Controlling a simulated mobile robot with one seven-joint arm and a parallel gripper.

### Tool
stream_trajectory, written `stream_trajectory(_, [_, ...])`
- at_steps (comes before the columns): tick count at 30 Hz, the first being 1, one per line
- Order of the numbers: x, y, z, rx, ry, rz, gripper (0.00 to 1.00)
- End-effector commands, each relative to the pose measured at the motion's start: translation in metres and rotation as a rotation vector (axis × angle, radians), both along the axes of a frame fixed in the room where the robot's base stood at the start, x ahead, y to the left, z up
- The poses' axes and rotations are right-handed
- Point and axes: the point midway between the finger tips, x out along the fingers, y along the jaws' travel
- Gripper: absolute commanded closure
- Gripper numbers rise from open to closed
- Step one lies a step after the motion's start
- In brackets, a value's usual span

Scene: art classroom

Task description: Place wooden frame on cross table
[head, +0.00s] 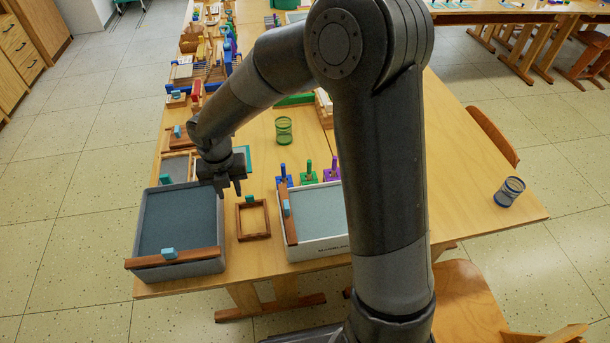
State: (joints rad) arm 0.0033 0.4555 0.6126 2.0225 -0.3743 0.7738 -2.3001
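A small brown wooden frame (254,237) lies flat on the near wooden table (375,255), between a grey tray on the left and a white tray on the right. My gripper (229,191) is above the table, up and to the left of the frame, near the grey tray's right rim. It points down with its two dark fingers apart, and nothing shows between them. Another wooden table (505,12) stands across the back at upper right. Which table is the cross table cannot be told from this view.
The grey tray (215,266) and white tray (318,249) flank the frame closely. Blue, green and purple stands (308,177) are behind. Chairs (470,305) stand at right.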

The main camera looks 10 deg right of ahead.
Motion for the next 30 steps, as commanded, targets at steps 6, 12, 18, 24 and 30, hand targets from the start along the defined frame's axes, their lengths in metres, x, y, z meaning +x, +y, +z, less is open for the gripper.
stream_trajectory(6, [-0.003,-0.03,0.031,-0.03,-0.058,-0.264,0.7])
stream_trajectory(12, [-0.017,-0.082,0.084,-0.03,-0.164,-0.771,0.7])
stream_trajectory(18, [-0.044,-0.13,0.133,0.039,-0.255,-1.295,0.7])
stream_trajectory(24, [-0.081,-0.172,0.174,0.183,-0.308,-1.818,0.7])
stream_trajectory(30, [-0.125,-0.205,0.203,0.387,-0.282,-2.329,0.7])
